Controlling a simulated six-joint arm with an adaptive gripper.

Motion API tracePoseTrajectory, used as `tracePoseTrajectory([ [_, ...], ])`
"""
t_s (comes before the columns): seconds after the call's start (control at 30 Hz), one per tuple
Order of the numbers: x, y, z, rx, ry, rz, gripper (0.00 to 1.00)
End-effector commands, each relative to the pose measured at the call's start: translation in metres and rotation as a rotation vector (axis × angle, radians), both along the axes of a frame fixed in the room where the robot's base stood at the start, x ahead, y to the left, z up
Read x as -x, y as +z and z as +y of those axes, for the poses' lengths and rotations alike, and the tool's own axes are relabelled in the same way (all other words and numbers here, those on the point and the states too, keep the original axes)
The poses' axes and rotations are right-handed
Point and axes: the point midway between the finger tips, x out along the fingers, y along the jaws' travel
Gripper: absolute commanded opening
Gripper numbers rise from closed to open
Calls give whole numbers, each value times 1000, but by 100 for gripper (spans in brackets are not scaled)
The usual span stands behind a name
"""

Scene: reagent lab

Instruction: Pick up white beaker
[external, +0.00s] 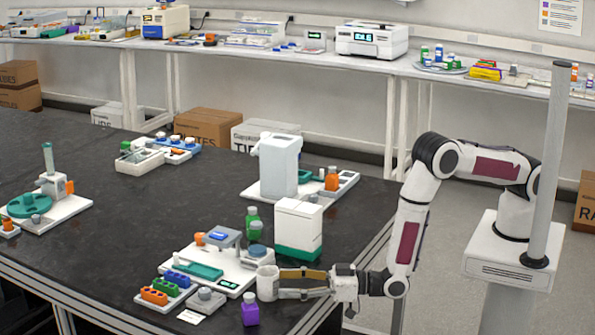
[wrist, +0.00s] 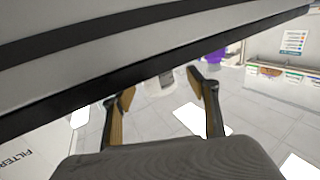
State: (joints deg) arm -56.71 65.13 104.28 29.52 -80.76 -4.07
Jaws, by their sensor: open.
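The white beaker (external: 267,283) stands upright near the front right of the black table, just in front of a white instrument. My gripper (external: 281,283) comes in low from the right, lying level, with its fingers apart and its tips at the beaker's right side. I cannot tell whether the tips touch it or reach around it. In the wrist view my gripper (wrist: 161,87) is open, and a pale shape, probably the beaker (wrist: 157,83), shows partly between the fingertips.
A purple bottle (external: 250,309) stands in front of the beaker; it also shows in the wrist view (wrist: 215,57). A white-and-green box (external: 297,228) stands behind my gripper. An instrument with a teal tray (external: 206,272) and a grey-topped device (external: 205,300) crowd the left side.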

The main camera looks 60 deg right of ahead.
Motion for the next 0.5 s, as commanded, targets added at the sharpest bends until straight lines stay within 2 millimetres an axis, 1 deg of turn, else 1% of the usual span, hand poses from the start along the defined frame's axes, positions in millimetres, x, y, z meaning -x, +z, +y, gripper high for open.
tracePoseTrajectory([
  [0.3,-1,0,0,0,0,0,59],
  [0.5,-12,0,4,-2,-1,-1,59],
])
